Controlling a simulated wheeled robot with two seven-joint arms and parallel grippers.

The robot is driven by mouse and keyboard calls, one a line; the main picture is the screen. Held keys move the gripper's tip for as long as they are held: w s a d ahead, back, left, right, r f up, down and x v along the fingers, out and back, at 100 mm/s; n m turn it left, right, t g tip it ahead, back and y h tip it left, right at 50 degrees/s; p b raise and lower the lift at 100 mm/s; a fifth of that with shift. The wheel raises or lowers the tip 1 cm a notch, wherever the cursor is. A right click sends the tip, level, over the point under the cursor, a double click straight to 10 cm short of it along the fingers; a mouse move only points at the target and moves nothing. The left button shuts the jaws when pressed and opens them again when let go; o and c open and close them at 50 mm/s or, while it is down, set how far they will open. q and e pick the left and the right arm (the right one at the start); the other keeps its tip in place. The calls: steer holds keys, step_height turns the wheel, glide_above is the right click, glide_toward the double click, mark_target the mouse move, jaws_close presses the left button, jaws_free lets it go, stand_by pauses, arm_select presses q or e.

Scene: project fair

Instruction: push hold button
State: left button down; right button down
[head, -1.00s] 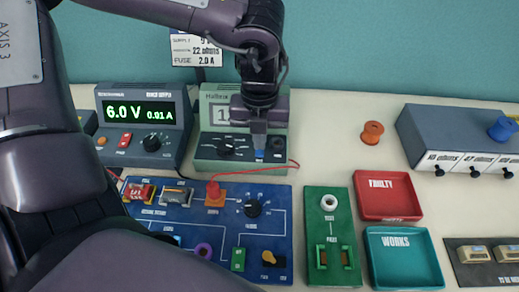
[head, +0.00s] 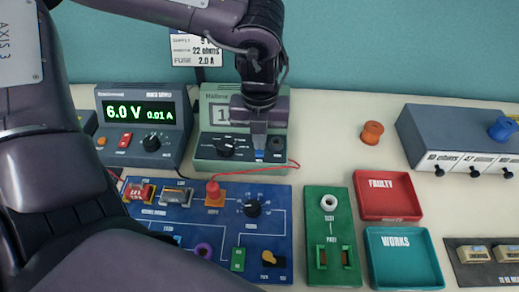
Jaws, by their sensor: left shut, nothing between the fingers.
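The pale green meter (head: 208,100) stands at the back, left of centre, with a display, a black dial (head: 226,146) and a blue button (head: 259,154) on its front panel. I take the blue button for the hold button; its label is too small to read. My left gripper (head: 259,147) points down with its fingers shut and empty, its tips at the blue button. They look in contact with it, but I cannot tell whether it is pressed in. The gripper hides part of the meter's display. My right gripper is not in view.
A power supply (head: 180,95) reading 6.0 V and 0.01 A stands left of the meter. The blue circuit board (head: 210,225) lies in front, with a red lead running to the meter. A red tray (head: 388,216) and teal tray (head: 405,287) are to the right.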

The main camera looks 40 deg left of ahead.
mark_target(259, 152)
arm_select(q)
steer(key=shift+f, duration=0.25)
stand_by(0.8)
steer(key=shift+f+b, duration=0.65)
steer(key=shift+b, duration=0.2)
steer(key=shift+r, duration=0.1)
step_height(259, 152, up, 10)
steer(key=p, duration=0.6)
stand_by(0.5)
stand_by(0.4)
